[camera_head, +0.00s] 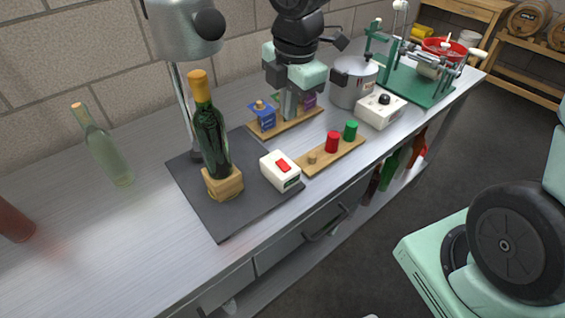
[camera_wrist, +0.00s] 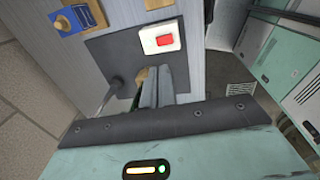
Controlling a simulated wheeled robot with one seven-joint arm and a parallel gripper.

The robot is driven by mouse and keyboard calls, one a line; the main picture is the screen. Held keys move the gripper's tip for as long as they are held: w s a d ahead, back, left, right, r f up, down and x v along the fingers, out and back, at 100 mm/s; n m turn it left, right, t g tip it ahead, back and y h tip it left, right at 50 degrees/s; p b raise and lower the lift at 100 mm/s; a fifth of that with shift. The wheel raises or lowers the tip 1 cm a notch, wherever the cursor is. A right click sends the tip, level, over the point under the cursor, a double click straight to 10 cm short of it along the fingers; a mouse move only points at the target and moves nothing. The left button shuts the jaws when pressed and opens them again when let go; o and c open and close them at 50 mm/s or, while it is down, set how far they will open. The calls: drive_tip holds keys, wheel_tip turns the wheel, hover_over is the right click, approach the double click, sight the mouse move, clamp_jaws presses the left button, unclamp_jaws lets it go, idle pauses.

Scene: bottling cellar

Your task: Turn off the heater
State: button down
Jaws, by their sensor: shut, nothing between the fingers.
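The heater (camera_head: 186,30) is a silver hood with a black knob, on a post at the upper left above a corked green bottle (camera_head: 211,135). The bottle stands in a wooden block (camera_head: 222,184) on a dark plate (camera_head: 236,216). A white switch box (camera_head: 280,170) with a red rocker sits at the plate's right edge; it also shows in the wrist view (camera_wrist: 147,38). My gripper (camera_head: 291,115) is shut and empty. In the head view it is above and behind the switch box. In the wrist view its fingers (camera_wrist: 161,75) appear just below the box, apart from it.
A wooden board (camera_head: 287,127) with small blue and purple boxes lies by my gripper. Another board (camera_head: 318,163) holds red and green caps. A grey pot (camera_head: 353,82) and a white box with a black knob (camera_head: 380,109) stand right. A clear bottle (camera_head: 103,146) stands left.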

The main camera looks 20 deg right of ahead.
sight(282, 162)
drive_tip(key=shift+a, duration=0.1)
idle(0.3)
drive_tip(key=f, duration=0.4)
drive_tip(key=w+f+b, duration=0.1)
drive_tip(key=f, duration=0.4)
drive_tip(key=f+b, duration=0.1)
drive_tip(key=f, duration=0.3)
drive_tip(key=shift+w+a+f, duration=0.25)
drive_tip(key=shift+w+f, duration=0.05)
drive_tip(key=shift+f, duration=0.1)
drive_tip(key=shift+f, duration=0.3)
